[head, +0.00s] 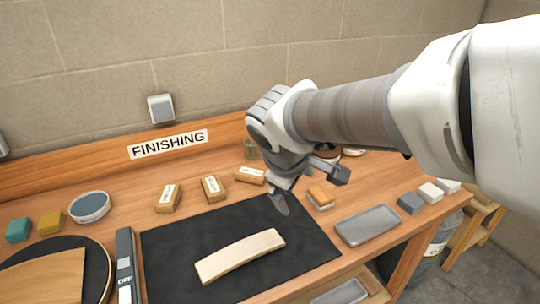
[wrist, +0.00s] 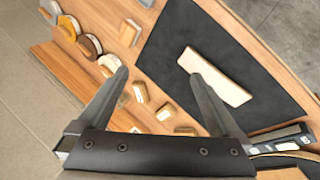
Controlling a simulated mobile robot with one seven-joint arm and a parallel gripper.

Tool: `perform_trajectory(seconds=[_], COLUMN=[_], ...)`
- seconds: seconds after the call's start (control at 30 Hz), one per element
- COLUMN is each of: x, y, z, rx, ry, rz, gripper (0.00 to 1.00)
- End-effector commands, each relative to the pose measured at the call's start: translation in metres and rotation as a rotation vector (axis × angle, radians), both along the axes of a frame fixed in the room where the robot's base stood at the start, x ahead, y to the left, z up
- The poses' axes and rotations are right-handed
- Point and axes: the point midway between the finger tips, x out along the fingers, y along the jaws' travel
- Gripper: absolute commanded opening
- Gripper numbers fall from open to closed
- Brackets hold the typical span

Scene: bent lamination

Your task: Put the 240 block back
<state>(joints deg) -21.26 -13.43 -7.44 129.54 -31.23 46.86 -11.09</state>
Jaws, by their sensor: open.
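Three tan blocks with white labels stand in a row behind the black mat: a left one (head: 167,198), a middle one (head: 212,188) and a right one (head: 250,175). Their print is too small to read, so I cannot tell which is the 240. A separate orange-tan block with a pale underside (head: 320,195) lies right of the mat; it also shows in the wrist view (wrist: 130,33). My gripper (head: 311,189) is open and empty above the mat's back right part, near that block. In the wrist view, nothing is between its fingers (wrist: 158,74).
A pale bent wood strip (head: 240,255) lies on the black mat (head: 170,245). A grey tray (head: 368,226) and small grey and white blocks (head: 411,203) are at right. Round items (wrist: 90,45) stand behind the gripper. A disc sander (head: 100,268) is at left.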

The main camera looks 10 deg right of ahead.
Motion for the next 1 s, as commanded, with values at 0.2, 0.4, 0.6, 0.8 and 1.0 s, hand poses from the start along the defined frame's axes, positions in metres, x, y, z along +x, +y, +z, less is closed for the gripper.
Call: perform_trajectory(seconds=[0.2,0.4,0.6,0.8,1.0], x=[-0.067,-0.111,-0.129,-0.131,-0.131], y=[-0.014,-0.008,-0.001,0.0,0.0], z=[0.015,0.019,0.019,0.019,0.019], rx=[0.277,0.48,0.576,0.587,0.586], ry=[-0.071,-0.126,-0.152,-0.153,-0.153], rz=[-0.304,-0.509,-0.6,-0.612,-0.61], gripper=[1.0,1.0,1.0,1.0,1.0])
